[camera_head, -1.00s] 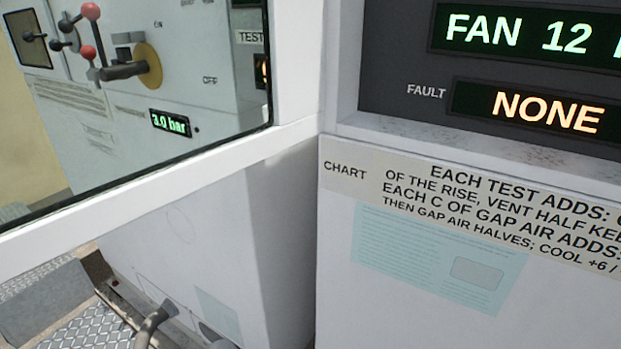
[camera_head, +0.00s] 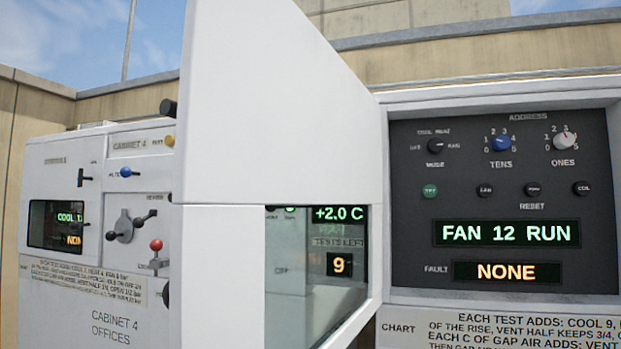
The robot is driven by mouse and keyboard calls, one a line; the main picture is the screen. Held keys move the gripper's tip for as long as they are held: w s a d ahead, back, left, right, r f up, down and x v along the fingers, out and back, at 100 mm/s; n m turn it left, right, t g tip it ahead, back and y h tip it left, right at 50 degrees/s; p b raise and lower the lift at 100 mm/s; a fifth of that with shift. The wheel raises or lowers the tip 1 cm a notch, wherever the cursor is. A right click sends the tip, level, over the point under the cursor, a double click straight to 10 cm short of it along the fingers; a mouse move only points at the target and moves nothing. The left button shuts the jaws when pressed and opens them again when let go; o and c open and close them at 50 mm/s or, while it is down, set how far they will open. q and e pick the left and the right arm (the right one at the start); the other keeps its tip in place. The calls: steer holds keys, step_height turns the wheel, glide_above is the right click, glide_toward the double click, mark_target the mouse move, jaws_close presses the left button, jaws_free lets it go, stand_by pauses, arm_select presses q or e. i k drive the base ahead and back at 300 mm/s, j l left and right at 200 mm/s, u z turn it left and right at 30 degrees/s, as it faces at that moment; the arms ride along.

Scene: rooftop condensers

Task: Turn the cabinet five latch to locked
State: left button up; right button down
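No latch marked as cabinet five's can be made out, and no "cabinet five" label is readable. A white door-like panel (camera_head: 275,100) stands edge-on to me in the middle, with a window (camera_head: 300,295) low in it. Through the window a display reads +2.0 C and another reads 9. To its right is a dark control panel (camera_head: 400,250) reading FAN 12 RUN and FAULT NONE. Neither of my grippers is in view.
Cabinet 4 (camera_head: 60,315), labelled OFFICES, stands at the left with a black handle (camera_head: 84,177), a rotary lever (camera_head: 125,226) and a red-balled lever (camera_head: 156,246). A chart label (camera_head: 500,328) runs below the control panel. A beige wall (camera_head: 470,58) stands behind.

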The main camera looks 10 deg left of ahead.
mark_target(168, 107)
steer(key=i+j+z, duration=0.1)
steer(key=j+z, duration=0.25)
steer(key=j, duration=0.2)
steer(key=j+z, duration=0.4)
steer(key=j, duration=0.2)
